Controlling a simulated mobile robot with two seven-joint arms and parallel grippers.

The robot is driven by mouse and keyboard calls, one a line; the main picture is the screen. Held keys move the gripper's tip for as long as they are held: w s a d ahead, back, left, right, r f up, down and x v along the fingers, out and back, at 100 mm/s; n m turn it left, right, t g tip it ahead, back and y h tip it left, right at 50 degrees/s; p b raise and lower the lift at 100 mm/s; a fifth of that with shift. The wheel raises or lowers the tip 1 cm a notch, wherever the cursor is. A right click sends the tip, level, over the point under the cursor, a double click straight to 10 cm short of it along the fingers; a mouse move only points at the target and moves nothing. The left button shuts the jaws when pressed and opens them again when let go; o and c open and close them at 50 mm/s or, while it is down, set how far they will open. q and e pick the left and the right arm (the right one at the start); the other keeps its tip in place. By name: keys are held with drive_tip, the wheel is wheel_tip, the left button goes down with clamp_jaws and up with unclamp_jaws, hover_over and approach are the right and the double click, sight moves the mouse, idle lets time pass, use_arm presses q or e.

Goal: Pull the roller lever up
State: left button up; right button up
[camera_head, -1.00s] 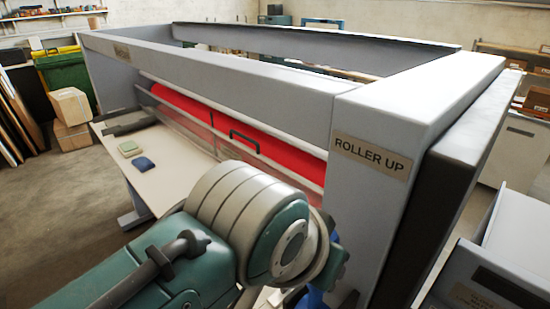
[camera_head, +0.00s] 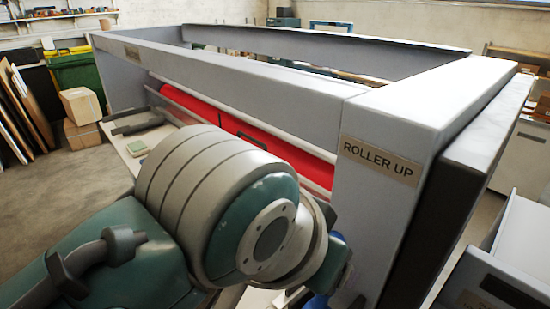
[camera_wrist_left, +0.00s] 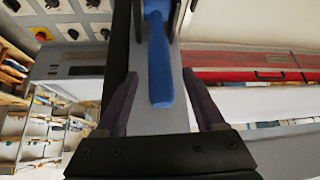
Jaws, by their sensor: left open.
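The roller lever shows in the left wrist view as a blue rounded handle (camera_wrist_left: 161,60). It runs lengthwise down the middle of the picture, against a grey panel. My left gripper (camera_wrist_left: 160,84) is open, with one dark finger on each side of the handle's line. Gaps show between the handle and both fingers, and I cannot tell how deep the handle sits between them. In the head view only bits of blue (camera_head: 317,301) show beside the machine's end post, behind my left arm. That arm hides the left gripper there. My right gripper is not in view.
The laminator's grey frame (camera_head: 389,119) carries a "ROLLER UP" label (camera_head: 381,160). A red roller (camera_head: 262,138) runs along its opening. A grey cabinet (camera_head: 500,275) stands close at the right. Cardboard boxes (camera_head: 80,104) and a green bin (camera_head: 76,70) stand at the left.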

use_arm(q)
drive_tip(key=shift+b+v, duration=0.45)
drive_tip(key=shift+v, duration=2.4)
drive_tip(key=s+a+n+y+p, duration=0.2)
drive_tip(key=s+a+n, duration=0.1)
drive_tip(key=s+a, duration=0.5)
drive_tip(key=s+a+f+n+g+y+p, duration=0.1)
drive_tip(key=s+a+n+y+p, duration=0.1)
drive_tip(key=s+a, duration=0.6)
drive_tip(key=a+n+p, duration=0.1)
drive_tip(key=a, duration=0.6)
drive_tip(key=shift+f+n+g+y, duration=0.15)
drive_tip(key=shift+n+g+y, duration=0.15)
drive_tip(key=shift+y, duration=0.1)
